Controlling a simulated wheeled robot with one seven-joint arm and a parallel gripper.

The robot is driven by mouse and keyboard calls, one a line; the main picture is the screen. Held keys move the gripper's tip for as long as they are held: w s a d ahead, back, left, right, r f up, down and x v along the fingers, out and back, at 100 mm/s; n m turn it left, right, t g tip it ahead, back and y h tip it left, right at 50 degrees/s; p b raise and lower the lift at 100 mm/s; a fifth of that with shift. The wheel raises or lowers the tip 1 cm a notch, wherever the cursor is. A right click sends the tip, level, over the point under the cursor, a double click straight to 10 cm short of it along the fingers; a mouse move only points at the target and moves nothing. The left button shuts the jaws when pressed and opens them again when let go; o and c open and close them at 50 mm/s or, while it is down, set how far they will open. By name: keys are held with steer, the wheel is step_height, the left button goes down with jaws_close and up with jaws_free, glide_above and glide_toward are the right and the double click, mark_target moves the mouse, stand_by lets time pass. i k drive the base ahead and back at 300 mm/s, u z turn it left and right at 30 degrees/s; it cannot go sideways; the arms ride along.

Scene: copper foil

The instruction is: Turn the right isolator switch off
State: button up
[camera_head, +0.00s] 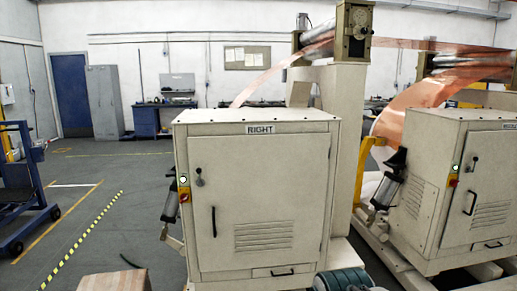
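A cream cabinet (261,190) labelled RIGHT (261,129) stands in the middle of the view. On its left front edge is a small red and yellow isolator switch (184,196), below a lit round lamp (183,180). The switch is too small to tell which way its knob points. The cabinet door is shut, with a black handle (214,222) and a round latch (199,174) near its left side. My gripper is not in view.
A second cream cabinet (452,190) with its own switch (453,183) stands at the right. Copper foil (412,112) runs above. A brown block (115,282) and a teal ribbed object (343,280) lie low in front. A blue trolley (22,200) is at left. Open floor lies left of the RIGHT cabinet.

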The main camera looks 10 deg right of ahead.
mark_target(184, 197)
steer(key=k, duration=0.65)
steer(key=u, duration=0.4)
steer(key=i, duration=2)
steer(key=z, duration=0.85)
